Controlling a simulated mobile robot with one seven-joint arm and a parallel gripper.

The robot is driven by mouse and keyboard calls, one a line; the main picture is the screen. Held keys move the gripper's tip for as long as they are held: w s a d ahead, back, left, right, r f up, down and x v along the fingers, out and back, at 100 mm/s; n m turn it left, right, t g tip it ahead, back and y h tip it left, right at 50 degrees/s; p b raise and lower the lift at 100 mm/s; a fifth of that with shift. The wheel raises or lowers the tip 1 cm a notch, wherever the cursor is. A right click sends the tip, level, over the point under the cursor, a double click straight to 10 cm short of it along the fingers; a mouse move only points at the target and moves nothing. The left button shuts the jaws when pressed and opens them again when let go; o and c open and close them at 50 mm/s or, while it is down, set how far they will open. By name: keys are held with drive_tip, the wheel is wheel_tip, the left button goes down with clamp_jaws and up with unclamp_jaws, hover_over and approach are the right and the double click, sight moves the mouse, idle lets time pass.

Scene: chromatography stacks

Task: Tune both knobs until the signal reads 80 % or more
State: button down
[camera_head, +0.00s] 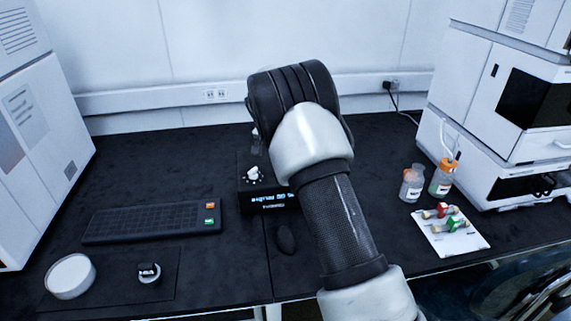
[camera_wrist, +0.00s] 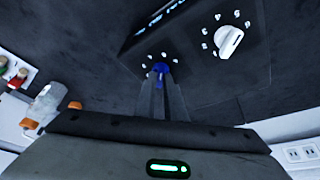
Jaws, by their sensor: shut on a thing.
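The dark tuning box (camera_head: 246,186) stands on the bench, partly hidden behind my arm. Its front display (camera_head: 272,197) shows blurred blue text that seems to read "signal" with a number near 50. A white knob (camera_head: 253,173) sits on top with white numbers around it; it also shows in the wrist view (camera_wrist: 229,41). The second knob, blue (camera_wrist: 161,68), has its own ring of marks. My gripper (camera_wrist: 161,80) is shut on the blue knob from above. In the head view my arm hides the fingers and the blue knob.
A keyboard (camera_head: 150,219) lies left of the box and a mouse (camera_head: 286,240) in front. Two orange-capped bottles, one (camera_head: 412,183) nearer the box, and a white sheet with small parts (camera_head: 452,238) are at right. White instruments stand at both sides.

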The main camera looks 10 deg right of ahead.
idle(0.5)
drive_tip(key=c, duration=1.8)
unclamp_jaws()
drive_tip(key=shift+c, duration=0.2)
drive_tip(key=p+v, duration=0.1)
drive_tip(key=v, duration=1.6)
drive_tip(key=shift+a+r, duration=0.15)
drive_tip(key=shift+a, duration=0.1)
